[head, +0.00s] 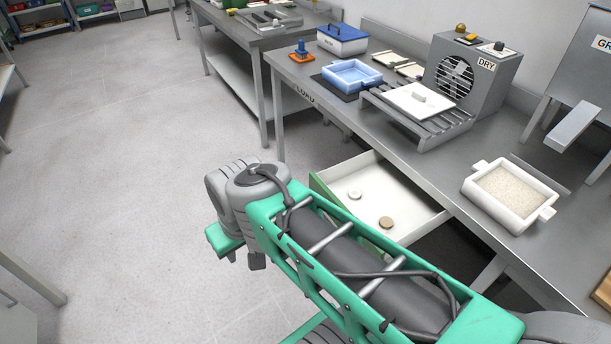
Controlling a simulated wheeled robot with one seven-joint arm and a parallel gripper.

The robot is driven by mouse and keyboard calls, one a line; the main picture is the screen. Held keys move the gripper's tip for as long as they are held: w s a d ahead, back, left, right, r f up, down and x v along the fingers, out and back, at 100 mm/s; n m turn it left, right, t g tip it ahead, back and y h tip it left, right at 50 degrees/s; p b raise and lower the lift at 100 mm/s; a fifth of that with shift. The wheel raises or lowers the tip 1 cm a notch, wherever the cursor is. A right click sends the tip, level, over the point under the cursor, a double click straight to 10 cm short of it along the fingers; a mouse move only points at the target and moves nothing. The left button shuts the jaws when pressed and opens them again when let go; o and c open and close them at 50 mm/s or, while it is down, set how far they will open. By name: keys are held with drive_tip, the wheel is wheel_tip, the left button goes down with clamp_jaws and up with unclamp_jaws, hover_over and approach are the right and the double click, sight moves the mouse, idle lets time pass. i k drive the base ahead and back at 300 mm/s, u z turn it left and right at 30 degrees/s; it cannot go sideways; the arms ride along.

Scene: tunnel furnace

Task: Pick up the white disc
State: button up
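The white disc (355,195) lies flat in an open white drawer (428,225) under the right-hand table. A brown disc (386,222) lies in the same drawer, nearer to me and to the right. My gripper (245,260) seems to be at the far end of my green arm, below the grey wrist, to the left of the drawer and apart from both discs. Only small dark parts of it show, so its opening cannot be made out. My arm covers the drawer's near left part.
On the table (465,170) stand a blue tray (352,76), a rack with a white lid (420,100), a grey dryer box (480,72) and a white tub of grainy material (510,195). The table edge overhangs the drawer's back. The floor at left is clear.

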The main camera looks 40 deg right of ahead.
sight(354, 193)
drive_tip(key=z, duration=0.8)
drive_tip(key=k, duration=0.35)
drive_tip(key=z, duration=0.5)
drive_tip(key=i, duration=0.4)
drive_tip(key=z, duration=0.3)
